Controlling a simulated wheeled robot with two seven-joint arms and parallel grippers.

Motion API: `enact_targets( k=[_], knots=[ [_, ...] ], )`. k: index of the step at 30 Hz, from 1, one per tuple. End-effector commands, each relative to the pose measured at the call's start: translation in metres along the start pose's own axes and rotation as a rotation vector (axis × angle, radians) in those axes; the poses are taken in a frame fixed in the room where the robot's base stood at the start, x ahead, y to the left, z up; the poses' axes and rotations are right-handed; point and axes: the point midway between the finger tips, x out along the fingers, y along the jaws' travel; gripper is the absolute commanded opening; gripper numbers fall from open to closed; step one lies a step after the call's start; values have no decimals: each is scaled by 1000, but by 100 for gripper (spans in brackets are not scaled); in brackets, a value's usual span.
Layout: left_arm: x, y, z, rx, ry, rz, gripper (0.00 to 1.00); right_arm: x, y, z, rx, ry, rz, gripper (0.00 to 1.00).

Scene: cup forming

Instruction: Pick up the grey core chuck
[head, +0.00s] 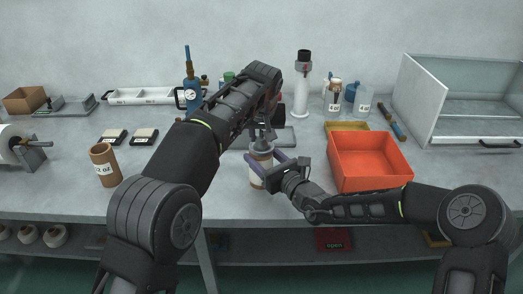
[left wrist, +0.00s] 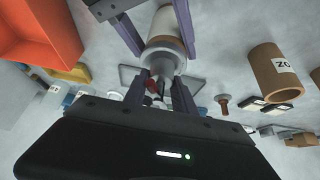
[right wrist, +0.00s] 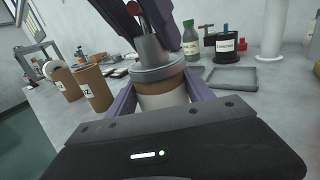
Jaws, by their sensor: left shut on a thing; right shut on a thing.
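The grey core chuck (head: 261,146) sits at the top of a brown and white cylindrical container (head: 257,180). The chuck shows as a wide grey flange with a narrower stem in the right wrist view (right wrist: 150,62) and in the left wrist view (left wrist: 166,60). My left gripper (head: 262,135) comes from above and is shut on the chuck's stem. My right gripper (head: 272,174) is shut around the container from the right, below the flange. The container is upright over the table, front centre. Whether its base touches the table is unclear.
An orange-red bin (head: 370,165) stands close to the right of my right gripper. A brown tube (head: 105,166) stands at the left, with two small dark-and-white blocks (head: 128,136) behind it. A grey tray (head: 280,137) lies behind the grippers. The front table between tube and container is clear.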

Motion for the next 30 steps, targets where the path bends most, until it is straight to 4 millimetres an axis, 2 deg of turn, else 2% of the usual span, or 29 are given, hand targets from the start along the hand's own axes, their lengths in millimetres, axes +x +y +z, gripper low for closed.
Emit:
enact_targets(
  k=[14,25,30],
  knots=[
    [-5,2,-3,-1,3,3,0,0,1,0,-1,0,1,16],
    [-41,2,-24,-2,5,5,0,0,1,0,0,0,2,16],
    [-47,-5,-30,-16,-2,-4,0,0,1,0,0,0,1,16]
  ],
)
